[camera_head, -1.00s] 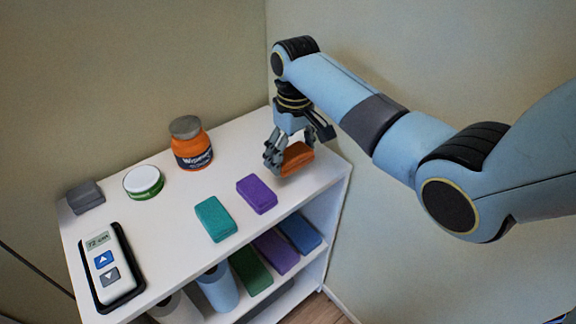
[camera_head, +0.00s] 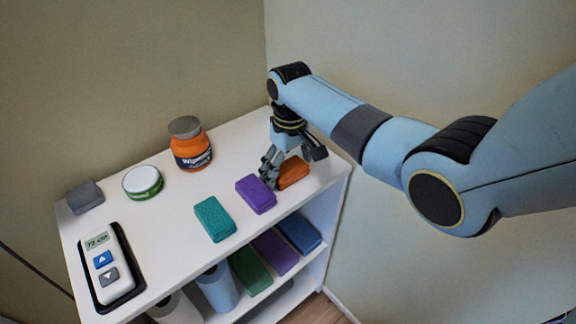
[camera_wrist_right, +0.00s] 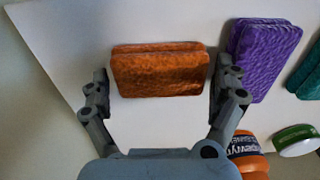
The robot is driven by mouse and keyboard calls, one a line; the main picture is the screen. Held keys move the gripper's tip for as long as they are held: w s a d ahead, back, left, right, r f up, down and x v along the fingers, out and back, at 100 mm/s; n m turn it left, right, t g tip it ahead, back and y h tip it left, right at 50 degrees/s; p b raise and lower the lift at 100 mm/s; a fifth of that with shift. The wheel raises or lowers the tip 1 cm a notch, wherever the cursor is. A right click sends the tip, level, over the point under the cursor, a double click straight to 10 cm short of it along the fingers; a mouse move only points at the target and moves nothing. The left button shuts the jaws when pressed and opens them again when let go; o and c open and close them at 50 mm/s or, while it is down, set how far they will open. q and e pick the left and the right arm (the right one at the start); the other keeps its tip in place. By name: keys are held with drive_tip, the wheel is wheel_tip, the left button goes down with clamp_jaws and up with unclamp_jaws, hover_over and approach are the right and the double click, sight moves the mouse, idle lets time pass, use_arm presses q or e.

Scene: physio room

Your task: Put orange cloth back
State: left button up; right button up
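The orange cloth (camera_head: 293,173) is a folded block lying on the white shelf top, right of the purple cloth (camera_head: 256,195). My right gripper (camera_head: 292,164) is open around it. In the right wrist view the orange cloth (camera_wrist_right: 160,70) lies between the two spread fingers (camera_wrist_right: 160,88), with a narrow gap at each side. The purple cloth also shows there (camera_wrist_right: 264,58), close to one finger. A teal cloth (camera_head: 215,219) lies beyond the purple one, in the same row. My left gripper is not in view.
On the white shelf (camera_head: 160,240) stand an orange jar (camera_head: 190,150), a green-white tin (camera_head: 143,183), a grey block (camera_head: 85,197) and a remote-like device (camera_head: 108,265). Rolls and folded cloths fill the lower level. A wall is close on the right.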

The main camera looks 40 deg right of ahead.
sight(289, 168)
wheel_tip(289, 168, up, 12)
drive_tip(key=shift+s+p, duration=0.2)
drive_tip(key=shift+p, duration=0.15)
drive_tip(key=shift+r, duration=0.1)
idle(0.4)
